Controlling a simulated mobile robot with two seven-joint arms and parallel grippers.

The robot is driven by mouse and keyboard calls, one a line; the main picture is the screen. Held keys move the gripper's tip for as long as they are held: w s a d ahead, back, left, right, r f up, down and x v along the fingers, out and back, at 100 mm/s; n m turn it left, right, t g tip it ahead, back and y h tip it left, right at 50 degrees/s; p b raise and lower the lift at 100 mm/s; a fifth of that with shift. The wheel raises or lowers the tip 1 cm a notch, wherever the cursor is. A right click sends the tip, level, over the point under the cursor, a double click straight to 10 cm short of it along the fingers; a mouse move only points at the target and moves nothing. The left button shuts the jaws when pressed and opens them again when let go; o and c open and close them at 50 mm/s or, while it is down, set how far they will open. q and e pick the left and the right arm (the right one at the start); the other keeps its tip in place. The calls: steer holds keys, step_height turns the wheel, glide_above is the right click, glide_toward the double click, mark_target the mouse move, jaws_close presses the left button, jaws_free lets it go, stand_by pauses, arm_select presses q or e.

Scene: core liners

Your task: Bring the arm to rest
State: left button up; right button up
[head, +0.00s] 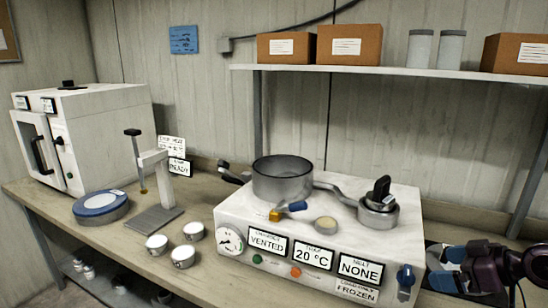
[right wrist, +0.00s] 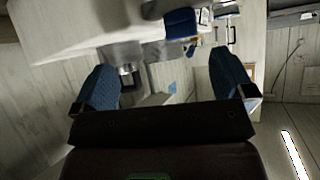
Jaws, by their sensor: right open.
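My right gripper (head: 450,268) is at the lower right of the head view, beside the right end of the white console (head: 235,222). Its two blue fingers are apart with nothing between them. In the right wrist view the fingers (right wrist: 165,82) are also spread and empty, with the bench equipment beyond them, tilted in the picture. My left gripper does not show in either view.
The console carries a grey pot (head: 283,183), a black-knobbed fitting (head: 378,210) and label plates. A white oven (head: 95,135), a small press (head: 155,175), a blue-topped disc (head: 100,205) and several small cups share the bench. A shelf (head: 380,71) holds boxes.

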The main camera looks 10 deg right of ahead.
steer(key=s+a+f+m+g+h, duration=0.1)
steer(key=s+a+f, duration=0.1)
steer(key=s+f, duration=0.3)
steer(key=s+a+f+g+h, duration=0.1)
steer(key=s+a+f, duration=0.2)
steer(key=f, duration=0.3)
steer(key=s+a+f+m+g+h, duration=0.2)
steer(key=s+a+f+m+h, duration=0.15)
steer(key=s, duration=0.55)
steer(key=s+a+f+m+g+h, duration=0.2)
steer(key=s+a+f, duration=0.25)
steer(key=s, duration=0.45)
steer(key=w+f+t, duration=0.7)
steer(key=f+t, duration=0.1)
steer(key=f, duration=0.2)
steer(key=shift+w+d+n+y, duration=0.2)
steer(key=shift+w+n+y, duration=0.15)
